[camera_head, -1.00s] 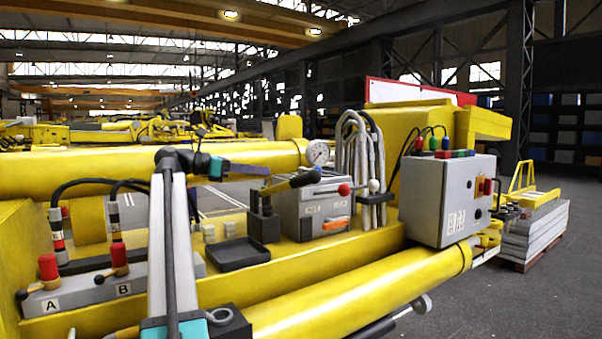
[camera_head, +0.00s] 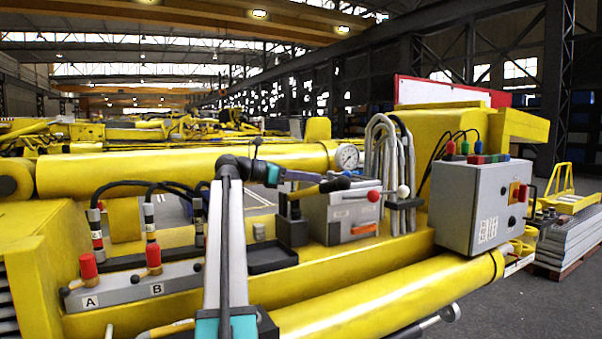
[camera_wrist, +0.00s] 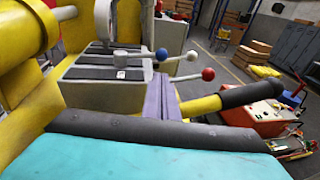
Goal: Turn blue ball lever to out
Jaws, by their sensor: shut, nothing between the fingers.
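The blue ball lever (camera_wrist: 161,54) stands on the grey valve box (camera_wrist: 105,80), just beyond my fingertips in the wrist view. A white ball lever (camera_wrist: 192,56) and a red ball lever (camera_wrist: 208,73) stick out to its right. In the head view the box's red ball (camera_head: 374,196) and white ball (camera_head: 403,191) show clearly; the blue ball is small and partly lost beside the black grip. My gripper (camera_head: 318,178) is shut and empty, its purple fingers (camera_wrist: 160,98) pointing at the box. I see a gap between fingertips and blue ball, but its depth is unclear.
A yellow hand lever with a black grip (camera_wrist: 245,94) crosses just right of my fingers. A pressure gauge (camera_head: 347,157) and grey hoses (camera_head: 385,150) stand behind the valve box. A grey control cabinet (camera_head: 480,205) is at right, and a block with levers A and B (camera_head: 130,287) at left.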

